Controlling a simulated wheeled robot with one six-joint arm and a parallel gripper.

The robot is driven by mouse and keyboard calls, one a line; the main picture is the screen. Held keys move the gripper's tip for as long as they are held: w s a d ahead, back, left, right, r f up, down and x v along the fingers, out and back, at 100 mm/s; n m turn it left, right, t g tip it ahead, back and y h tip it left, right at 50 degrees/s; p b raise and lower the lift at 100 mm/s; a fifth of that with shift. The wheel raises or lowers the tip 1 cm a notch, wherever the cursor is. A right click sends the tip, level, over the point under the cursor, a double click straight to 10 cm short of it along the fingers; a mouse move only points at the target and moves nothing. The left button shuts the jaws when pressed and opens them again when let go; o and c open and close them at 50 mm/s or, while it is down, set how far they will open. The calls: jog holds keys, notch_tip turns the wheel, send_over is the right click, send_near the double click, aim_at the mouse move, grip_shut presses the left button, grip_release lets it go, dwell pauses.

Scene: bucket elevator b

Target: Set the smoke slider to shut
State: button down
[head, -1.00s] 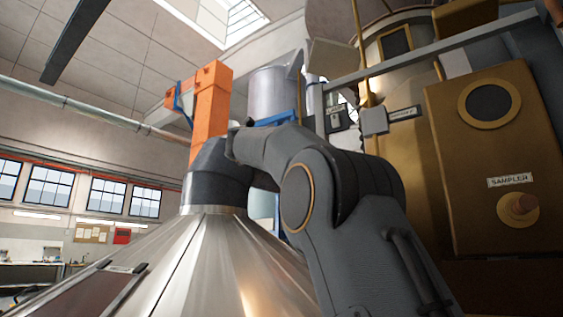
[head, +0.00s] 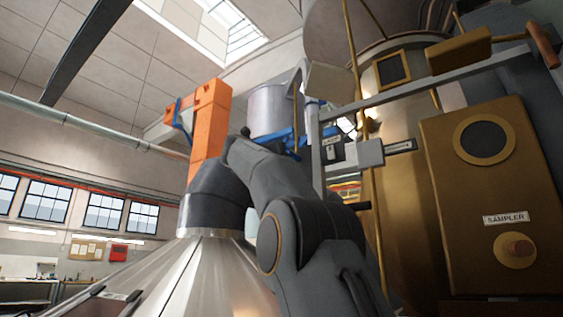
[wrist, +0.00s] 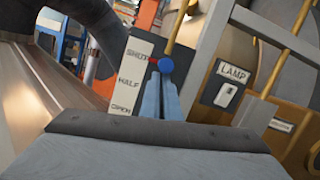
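The smoke slider's pale label plate (wrist: 130,76) stands ahead in the wrist view, tilted. Its top label looks like SHUT, the middle one reads HALF, and the lowest is blurred. A round blue knob (wrist: 166,65) is just right of the plate, roughly in line with the top label. My gripper (wrist: 161,76) shows as two light-blue fingers close together, their tips at the knob's lower edge in the picture. Whether they grip it or only touch it is unclear. In the head view my arm hides most of the gripper and the slider.
A LAMP switch plate (wrist: 224,85) is right of the knob, beyond a grey rail (wrist: 206,50). A yellow pipe (wrist: 181,25) runs behind the knob. A metal cone (head: 205,270) stands close on the left, and the brass SAMPLER box (head: 480,190) on the right.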

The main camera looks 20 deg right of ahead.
jog(key=shift+s+r, duration=0.4)
jog(key=shift+r, duration=0.25)
jog(key=shift+d+f+h, duration=0.1)
jog(key=shift+h, duration=0.2)
jog(key=s+a+f+b, duration=0.5)
jog(key=a+f+b, duration=0.2)
jog(key=b, duration=0.4)
jog(key=shift+a+f, duration=0.2)
jog(key=shift+a, duration=0.4)
